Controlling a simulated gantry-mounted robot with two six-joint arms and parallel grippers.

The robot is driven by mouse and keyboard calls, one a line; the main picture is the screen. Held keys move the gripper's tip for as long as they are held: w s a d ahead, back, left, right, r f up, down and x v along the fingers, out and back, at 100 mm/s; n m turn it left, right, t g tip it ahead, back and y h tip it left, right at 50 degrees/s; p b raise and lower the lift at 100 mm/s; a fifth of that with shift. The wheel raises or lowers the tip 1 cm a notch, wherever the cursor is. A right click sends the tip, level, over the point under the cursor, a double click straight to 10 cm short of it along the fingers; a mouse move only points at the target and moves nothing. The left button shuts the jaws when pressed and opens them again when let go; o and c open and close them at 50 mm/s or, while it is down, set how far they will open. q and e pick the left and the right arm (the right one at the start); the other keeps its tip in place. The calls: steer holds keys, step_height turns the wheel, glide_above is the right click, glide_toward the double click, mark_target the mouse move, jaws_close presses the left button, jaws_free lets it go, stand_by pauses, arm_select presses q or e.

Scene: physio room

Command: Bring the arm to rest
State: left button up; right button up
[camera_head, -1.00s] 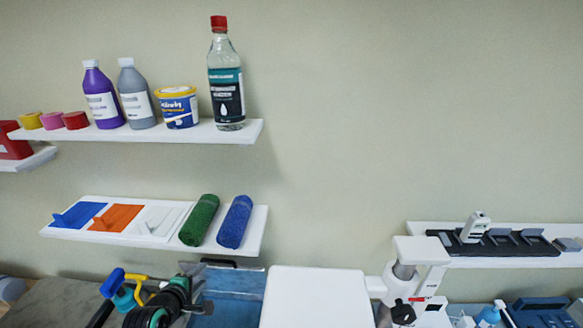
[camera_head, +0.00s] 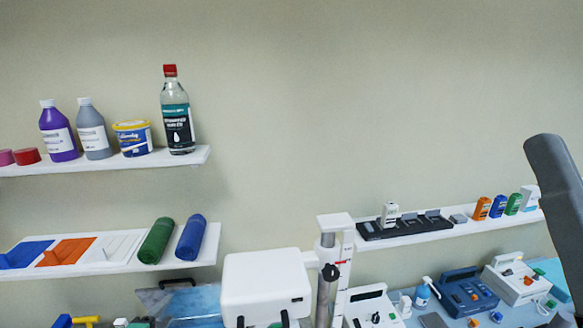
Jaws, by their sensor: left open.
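Two dark fingertips of my left gripper (camera_head: 262,321) seem to show at the bottom edge, spread apart in front of the white box (camera_head: 266,280). The rest of that gripper is below the picture. A dark grey rounded link (camera_head: 555,185), which looks like part of my arm, rises at the right edge. My right gripper is not in view.
An upper left shelf (camera_head: 100,168) holds bottles and a tub. A lower left shelf (camera_head: 130,262) holds a green roll (camera_head: 157,241) and a blue roll (camera_head: 191,238). A white upright scale (camera_head: 343,270) and several devices stand at the lower right.

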arm_select(q)
steer(key=s+d+r+m+t+h, duration=0.1)
steer(key=s+d+r+m+t, duration=0.3)
steer(key=r, duration=0.9)
steer(key=w+d+r+m+t+h, duration=0.1)
steer(key=d+r+t, duration=0.3)
steer(key=r, duration=0.9)
steer(key=s+d+r+m+t, duration=0.1)
steer(key=s+r+m+t, duration=0.2)
steer(key=s+r+m, duration=0.4)
steer(key=s+d+r+m+t+h, duration=0.1)
steer(key=s+d+r+m+t, duration=0.1)
steer(key=s+r+m, duration=0.5)
steer(key=s+r+t, duration=0.1)
steer(key=s+r, duration=0.4)
steer(key=s, duration=0.1)
steer(key=shift+s+d, duration=0.15)
